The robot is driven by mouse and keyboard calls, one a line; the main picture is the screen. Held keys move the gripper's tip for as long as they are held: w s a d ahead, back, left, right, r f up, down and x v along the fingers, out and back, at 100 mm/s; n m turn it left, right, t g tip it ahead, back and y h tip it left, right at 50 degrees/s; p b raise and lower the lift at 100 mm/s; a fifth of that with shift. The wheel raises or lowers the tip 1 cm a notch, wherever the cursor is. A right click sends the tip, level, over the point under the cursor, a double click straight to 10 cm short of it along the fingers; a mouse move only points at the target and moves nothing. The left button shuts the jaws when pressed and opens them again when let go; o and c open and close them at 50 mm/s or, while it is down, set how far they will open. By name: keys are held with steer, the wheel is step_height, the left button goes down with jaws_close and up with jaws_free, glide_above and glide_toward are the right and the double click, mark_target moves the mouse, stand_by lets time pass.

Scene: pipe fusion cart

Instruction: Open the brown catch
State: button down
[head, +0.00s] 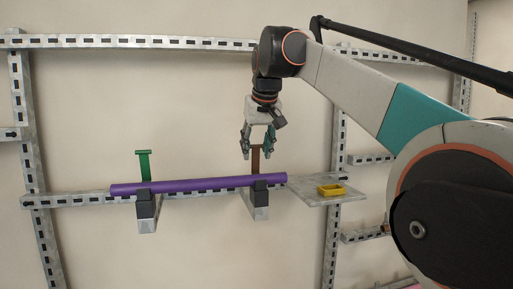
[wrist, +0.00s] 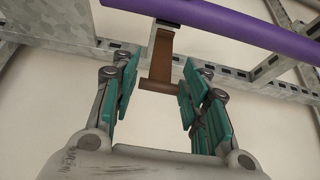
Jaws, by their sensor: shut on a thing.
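The brown catch (head: 255,161) stands upright at the right end of the purple pipe (head: 205,185), above the right bracket. In the wrist view the catch (wrist: 161,55) is a flat strap with a crossbar at its free end. My gripper (head: 258,146) reaches down from above. In the wrist view my gripper (wrist: 158,85) has its teal-padded fingers at the two ends of the crossbar, shut on it. The green catch (head: 143,164) stands upright near the pipe's left end, with nothing touching it.
The pipe rests on a left bracket (head: 147,212) and a right bracket (head: 261,205) fixed to a slotted metal rail. A grey shelf (head: 346,196) with a yellow tray (head: 331,190) lies to the right. The space above the pipe between the catches is clear.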

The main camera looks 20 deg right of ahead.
steer(key=c, duration=1)
jaws_free()
steer(key=v, duration=1.2)
steer(key=s+f+b, duration=1)
steer(key=f+b, duration=0.4)
steer(key=f, duration=1.4)
steer(key=s+f+t+b, duration=0.1)
steer(key=s+f+b, duration=0.8)
steer(key=f, duration=2)
steer(key=s+f+b, duration=1)
steer(key=f+b, duration=0.9)
steer(key=f, duration=0.9)
steer(key=shift+s+f, duration=0.3)
steer(key=shift+f, duration=0.05)
